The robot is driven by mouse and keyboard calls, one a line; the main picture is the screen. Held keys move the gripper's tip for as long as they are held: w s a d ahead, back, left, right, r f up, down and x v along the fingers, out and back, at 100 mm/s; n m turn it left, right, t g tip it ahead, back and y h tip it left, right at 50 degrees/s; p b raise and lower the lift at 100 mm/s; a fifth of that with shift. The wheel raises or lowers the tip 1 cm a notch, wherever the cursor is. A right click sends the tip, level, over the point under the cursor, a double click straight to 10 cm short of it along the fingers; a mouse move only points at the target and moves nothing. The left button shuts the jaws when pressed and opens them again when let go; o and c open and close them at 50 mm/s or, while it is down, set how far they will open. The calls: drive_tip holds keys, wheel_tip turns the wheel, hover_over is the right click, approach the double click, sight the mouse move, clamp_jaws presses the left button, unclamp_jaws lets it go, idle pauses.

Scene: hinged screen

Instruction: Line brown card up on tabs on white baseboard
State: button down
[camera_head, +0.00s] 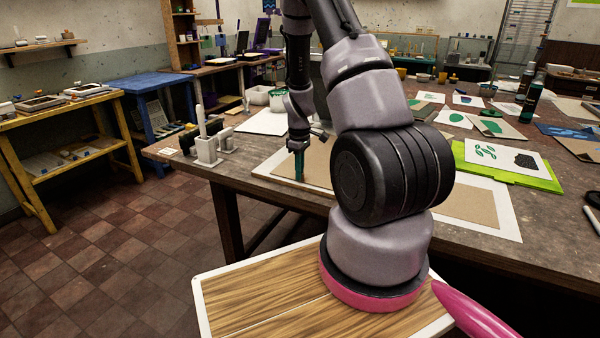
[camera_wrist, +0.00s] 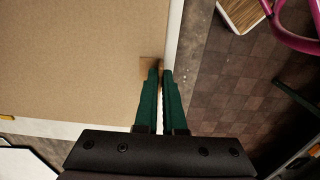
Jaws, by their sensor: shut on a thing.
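The brown card (camera_wrist: 75,55) lies flat over the white baseboard (camera_wrist: 173,30), which shows as a pale strip along the card's right and lower edges in the wrist view. In the head view the card (camera_head: 470,205) and the baseboard (camera_head: 511,222) lie on the worktable, their middle hidden behind my arm. My gripper (camera_wrist: 160,72) points down at the card's edge, its green fingers nearly together and shut on the card's edge by a small darker brown patch. The gripper also shows in the head view (camera_head: 299,178). The baseboard's tabs cannot be made out clearly.
A pale upright holder (camera_head: 207,148) stands on the table left of the baseboard. A bright green board (camera_head: 520,176) with a printed sheet lies to the right. Bottles (camera_head: 530,100) and several prints stand or lie farther back. The table's near edge runs close beside the baseboard.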

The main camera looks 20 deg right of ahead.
idle(0.3)
drive_tip(key=c, duration=0.8)
unclamp_jaws()
drive_tip(key=shift+c, duration=0.2)
drive_tip(key=shift+r, duration=0.1)
drive_tip(key=shift+r, duration=3.45)
